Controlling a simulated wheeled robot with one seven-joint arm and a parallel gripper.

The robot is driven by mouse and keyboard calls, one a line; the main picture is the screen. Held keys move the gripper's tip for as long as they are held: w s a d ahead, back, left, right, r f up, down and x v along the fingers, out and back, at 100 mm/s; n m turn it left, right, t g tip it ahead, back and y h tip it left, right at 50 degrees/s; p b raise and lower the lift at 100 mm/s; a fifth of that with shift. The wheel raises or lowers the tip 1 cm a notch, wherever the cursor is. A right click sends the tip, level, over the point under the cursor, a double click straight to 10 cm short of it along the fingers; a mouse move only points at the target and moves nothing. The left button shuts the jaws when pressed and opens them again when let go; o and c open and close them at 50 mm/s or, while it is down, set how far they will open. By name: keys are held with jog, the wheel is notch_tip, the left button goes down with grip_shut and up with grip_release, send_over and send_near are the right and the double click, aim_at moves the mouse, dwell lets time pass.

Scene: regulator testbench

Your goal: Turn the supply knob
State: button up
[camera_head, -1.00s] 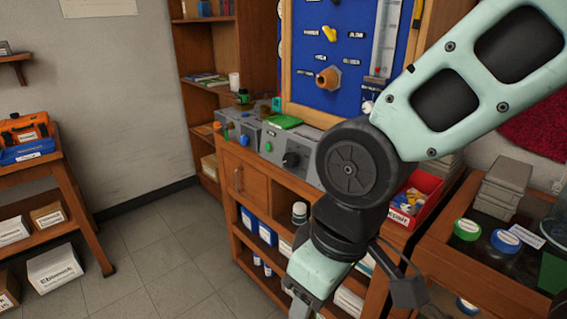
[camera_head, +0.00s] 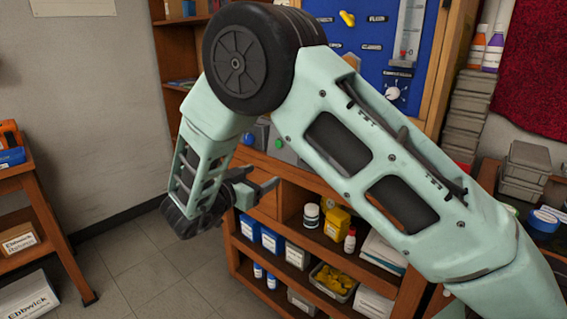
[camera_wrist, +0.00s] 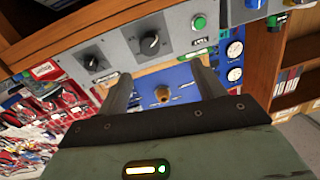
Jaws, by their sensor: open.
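In the wrist view, a large black knob (camera_wrist: 151,43) and a smaller dark knob (camera_wrist: 94,62) sit on a grey panel (camera_wrist: 118,48) beside a green button (camera_wrist: 199,22). A brass knob (camera_wrist: 162,94) on a blue board (camera_wrist: 180,82) shows between my fingers. The labels are too small to read, so I cannot tell which is the supply knob. My gripper (camera_head: 262,183) is open and empty in front of the cabinet in the head view; its spread fingers also show in the wrist view (camera_wrist: 161,80). In the head view my arm hides most of the grey panel.
The upright blue board (camera_head: 368,60) carries a yellow lever (camera_head: 347,18) and a round white dial (camera_head: 392,93). The wooden cabinet (camera_head: 262,207) below holds bottles and boxes. Grey bins (camera_head: 526,170) stand at right. The floor (camera_head: 150,270) at left is clear.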

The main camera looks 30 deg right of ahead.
jog(key=w+d, duration=0.2)
jog(key=d, duration=0.6)
jog(key=w+d+m+g+h+p, duration=0.1)
jog(key=w+d, duration=0.2)
jog(key=d, duration=0.5)
jog(key=shift+d+h, duration=0.25)
jog(key=shift+h, duration=0.05)
jog(key=shift+f, duration=0.1)
jog(key=shift+c, duration=0.3)
jog(key=shift+g, duration=0.4)
jog(key=c, duration=0.9)
